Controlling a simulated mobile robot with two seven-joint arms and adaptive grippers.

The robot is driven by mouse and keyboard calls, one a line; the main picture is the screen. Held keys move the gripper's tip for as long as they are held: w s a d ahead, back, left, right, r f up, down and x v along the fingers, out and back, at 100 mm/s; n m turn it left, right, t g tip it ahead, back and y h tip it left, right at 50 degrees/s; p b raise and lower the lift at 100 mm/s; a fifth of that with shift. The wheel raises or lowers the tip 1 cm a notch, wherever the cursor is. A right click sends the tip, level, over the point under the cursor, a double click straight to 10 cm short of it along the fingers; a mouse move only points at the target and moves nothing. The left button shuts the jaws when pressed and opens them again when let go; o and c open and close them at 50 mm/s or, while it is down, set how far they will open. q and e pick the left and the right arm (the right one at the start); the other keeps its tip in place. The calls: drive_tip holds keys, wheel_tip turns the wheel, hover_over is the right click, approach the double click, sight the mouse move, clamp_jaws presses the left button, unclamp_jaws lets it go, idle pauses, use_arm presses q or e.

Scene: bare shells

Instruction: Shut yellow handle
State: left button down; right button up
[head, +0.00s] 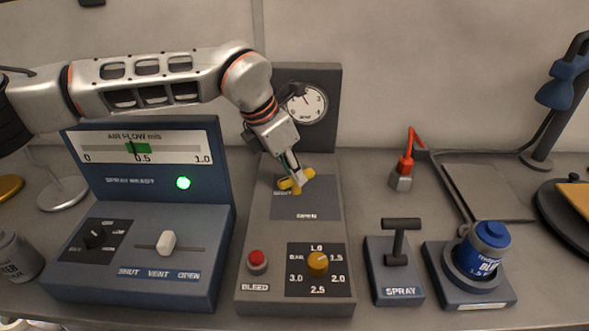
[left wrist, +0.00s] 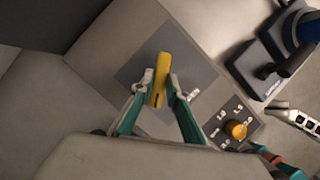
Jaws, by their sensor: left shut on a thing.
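The yellow handle (head: 285,183) sits on the dark plate of the grey middle panel, near the "SHUT" label at its left; the "OPEN" label is below it. My left gripper (head: 294,180) reaches down from above and is shut on the handle, hiding part of it. In the left wrist view, the yellow handle (left wrist: 160,75) lies between the two fingers of my left gripper (left wrist: 161,92), one at each side. Parts at the lower right of that view look like my right gripper (left wrist: 285,135), but its jaws are unclear.
A red bleed button (head: 257,258) and an orange dial (head: 318,262) are lower on the panel. A round gauge (head: 305,105) stands behind. The air flow console (head: 140,235) is left; the spray lever (head: 400,245) and blue pot (head: 485,245) are right.

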use_arm(q)
drive_tip(key=m, duration=0.1)
drive_tip(key=m+g+p, duration=0.1)
drive_tip(key=shift+w+r+m+h, duration=0.2)
drive_tip(key=shift+m+h, duration=0.1)
drive_tip(key=shift+m, duration=0.1)
drive_tip(key=m+g+p, duration=0.1)
drive_tip(key=m, duration=0.2)
drive_tip(key=shift+f+m+g, duration=0.1)
drive_tip(key=shift+m+g, duration=0.2)
use_arm(e)
drive_tip(key=r, duration=0.3)
drive_tip(key=shift+w+a+r, duration=0.1)
drive_tip(key=shift+w+r, duration=0.15)
drive_tip(key=shift+w, duration=0.15)
drive_tip(key=shift+s+f, duration=0.15)
drive_tip(key=shift+f, duration=0.05)
use_arm(q)
drive_tip(key=c, duration=2)
unclamp_jaws()
drive_tip(key=shift+o, duration=0.2)
use_arm(e)
drive_tip(key=shift+r, duration=0.1)
use_arm(q)
drive_tip(key=v, duration=1.2)
